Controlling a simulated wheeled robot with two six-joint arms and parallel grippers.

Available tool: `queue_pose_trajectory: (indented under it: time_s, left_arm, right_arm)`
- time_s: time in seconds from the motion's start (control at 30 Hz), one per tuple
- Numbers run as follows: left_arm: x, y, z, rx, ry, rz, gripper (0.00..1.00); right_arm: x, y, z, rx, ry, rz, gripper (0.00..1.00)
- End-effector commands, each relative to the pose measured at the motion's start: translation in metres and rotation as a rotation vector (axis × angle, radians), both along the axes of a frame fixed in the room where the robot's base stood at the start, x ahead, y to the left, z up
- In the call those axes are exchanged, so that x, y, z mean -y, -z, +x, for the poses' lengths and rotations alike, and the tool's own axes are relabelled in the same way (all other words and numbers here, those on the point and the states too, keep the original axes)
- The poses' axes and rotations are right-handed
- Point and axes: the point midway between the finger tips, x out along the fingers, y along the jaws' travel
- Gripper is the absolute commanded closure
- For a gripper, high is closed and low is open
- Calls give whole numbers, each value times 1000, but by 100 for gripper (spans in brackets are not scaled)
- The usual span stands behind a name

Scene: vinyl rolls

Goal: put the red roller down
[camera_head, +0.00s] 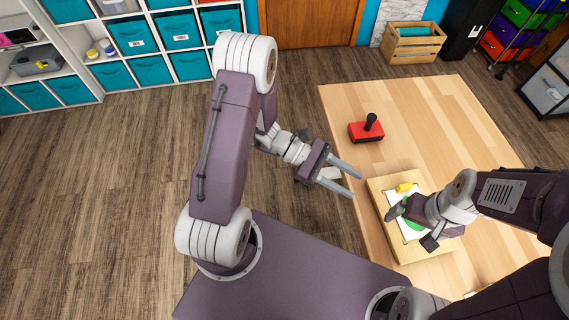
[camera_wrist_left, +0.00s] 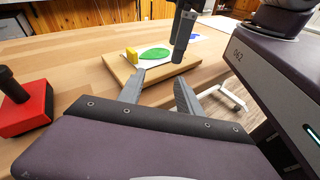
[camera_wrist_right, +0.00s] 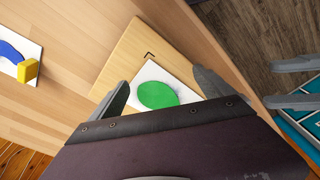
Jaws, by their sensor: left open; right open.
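The red roller (camera_head: 366,131), a red block with a black upright handle, stands on the wooden table. It also shows at the left of the left wrist view (camera_wrist_left: 24,112). No gripper touches it. My left gripper (camera_head: 357,183) is open and empty beside the table's left edge, apart from the roller. My right gripper (camera_head: 411,226) is open above the wooden board; its fingers show on either side of a white sheet with a green oval (camera_wrist_right: 157,95). I see nothing held between them.
The wooden board (camera_head: 381,191) lies on the table (camera_head: 440,115) with a yellow block (camera_head: 404,187) on it. Another yellow block (camera_wrist_right: 27,71) is by a sheet with a blue shape (camera_wrist_right: 12,50). The far part of the table is clear. A crate (camera_head: 413,48) stands on the floor beyond.

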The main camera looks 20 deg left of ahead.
Motion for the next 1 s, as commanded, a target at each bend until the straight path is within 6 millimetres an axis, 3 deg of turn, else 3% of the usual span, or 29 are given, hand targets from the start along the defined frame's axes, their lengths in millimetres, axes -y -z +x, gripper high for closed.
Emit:
queue_pose_trajectory:
  time_s: [0.03, 0.1, 0.17, 0.23, 0.3, 0.4, 0.57, 0.83, 0.93, 1.0]
  left_arm:
    - [-5, 1, -33, 64, 163, 121, 58]
    - [-29, 13, -74, 176, 398, 321, 58]
    - [-61, 23, -94, 303, 579, 499, 58]
    - [-100, 30, -97, 470, 755, 693, 58]
    - [-133, 29, -86, 637, 890, 858, 58]
    - [-160, 20, -63, 838, 1014, 1023, 58]
    - [-174, 9, -43, 987, 1091, 1127, 58]
    - [-175, 6, -42, 993, 1096, 1131, 58]
    - [-175, -12, -42, 992, 1096, 1130, 58]
    - [-175, -36, -42, 992, 1096, 1130, 58]
  right_arm:
    - [0, 0, 0, 0, 0, 0, 8]
    - [0, 0, 0, 0, 0, 0, 8]
    - [0, 0, 0, 0, 0, 0, 8]
    - [0, 0, 0, 0, 0, 0, 8]
    - [0, 0, 0, 0, 0, 0, 8]
    - [0, 0, 0, 0, 0, 0, 8]
    - [0, 0, 0, 0, 0, 0, 8]
    - [0, -2, 0, 0, 0, 0, 8]
    - [0, -20, 0, 0, 0, 0, 8]
    - [0, -43, 0, 0, 0, 0, 8]
